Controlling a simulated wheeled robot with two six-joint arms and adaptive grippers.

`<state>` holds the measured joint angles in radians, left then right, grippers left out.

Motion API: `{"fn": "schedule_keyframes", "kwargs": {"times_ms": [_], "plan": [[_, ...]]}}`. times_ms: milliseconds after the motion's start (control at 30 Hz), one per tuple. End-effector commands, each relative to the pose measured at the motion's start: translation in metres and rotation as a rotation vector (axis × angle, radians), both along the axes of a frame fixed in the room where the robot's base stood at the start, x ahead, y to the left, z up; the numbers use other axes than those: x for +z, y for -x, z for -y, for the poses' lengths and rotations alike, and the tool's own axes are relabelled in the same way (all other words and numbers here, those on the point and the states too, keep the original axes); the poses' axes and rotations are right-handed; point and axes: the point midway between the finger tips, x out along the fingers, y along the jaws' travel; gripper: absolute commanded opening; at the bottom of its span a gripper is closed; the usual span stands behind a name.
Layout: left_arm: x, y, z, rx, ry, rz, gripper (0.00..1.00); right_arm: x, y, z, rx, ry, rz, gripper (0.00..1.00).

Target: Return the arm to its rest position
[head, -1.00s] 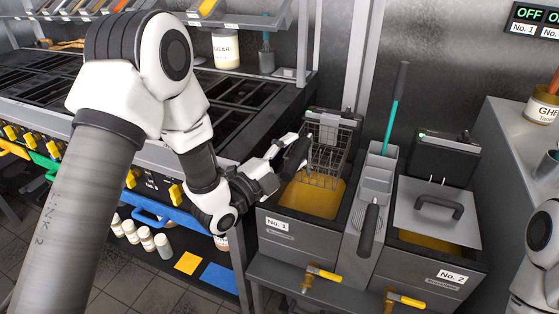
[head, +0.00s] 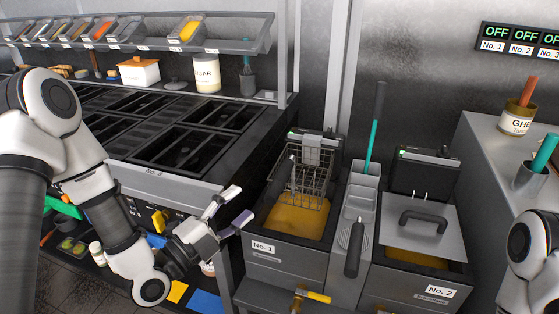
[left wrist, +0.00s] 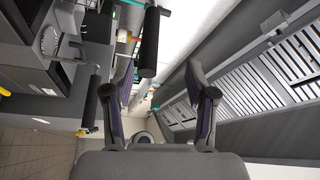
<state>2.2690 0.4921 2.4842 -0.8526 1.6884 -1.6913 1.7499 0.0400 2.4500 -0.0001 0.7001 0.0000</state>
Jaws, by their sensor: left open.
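My left gripper (head: 236,208) is open and empty in the head view. It is in front of the stove's right end, left of fryer No. 1 and apart from it. In the left wrist view its two fingers (left wrist: 160,95) are spread with nothing between them. Part of my right arm (head: 530,250) shows at the right edge of the head view; its gripper is out of the picture.
Fryer No. 1 (head: 265,254) has a wire basket (head: 305,180) over yellow oil. Fryer No. 2 (head: 415,287) has a lid (head: 400,238) partly over it. The stove (head: 190,190) stands at left. A right counter (head: 485,150) holds a ghee jar (head: 517,118).

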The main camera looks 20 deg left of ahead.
Motion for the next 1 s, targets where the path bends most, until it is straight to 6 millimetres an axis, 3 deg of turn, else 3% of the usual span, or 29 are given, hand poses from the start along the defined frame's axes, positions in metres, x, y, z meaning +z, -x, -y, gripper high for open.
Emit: {"fn": "schedule_keyframes", "kwargs": {"times_ms": [133, 233, 367, 400, 467, 500, 600, 700, 800, 1000], "plan": [[-0.014, 0.003, 0.004, -0.010, -0.008, -0.041, 0.56, 0.004, 0.000, 0.000, 0.000, 0.000, 0.000, 0.40], [-0.057, 0.017, 0.025, -0.065, -0.058, -0.158, 0.56, 0.013, 0.000, 0.000, 0.000, 0.000, 0.000, 0.40], [-0.158, 0.050, 0.043, -0.079, -0.132, -0.529, 0.56, 0.024, 0.000, 0.000, 0.000, 0.000, 0.000, 0.40], [-0.191, 0.067, 0.044, -0.058, -0.115, -0.691, 0.56, 0.026, 0.000, 0.000, 0.000, 0.000, 0.000, 0.40], [-0.237, 0.097, 0.040, 0.017, -0.060, -0.952, 0.56, 0.029, 0.000, 0.000, 0.000, 0.000, 0.000, 0.40], [-0.264, 0.121, 0.034, 0.102, -0.006, -1.131, 0.56, 0.031, 0.000, 0.000, 0.000, 0.000, 0.000, 0.40], [-0.311, 0.180, 0.010, 0.459, 0.206, -1.518, 0.56, 0.033, 0.000, 0.000, 0.000, 0.000, 0.000, 0.40], [-0.325, 0.215, -0.013, 0.862, 0.476, -1.694, 0.56, 0.031, 0.000, 0.000, 0.000, 0.000, 0.000, 0.40], [-0.327, 0.238, -0.023, 1.141, 0.687, -1.748, 0.56, 0.031, 0.000, 0.000, 0.000, 0.000, 0.000, 0.40], [-0.327, 0.245, -0.023, 1.259, 0.817, -1.748, 0.56, 0.031, 0.000, 0.000, 0.000, 0.000, 0.000, 0.40]]}}
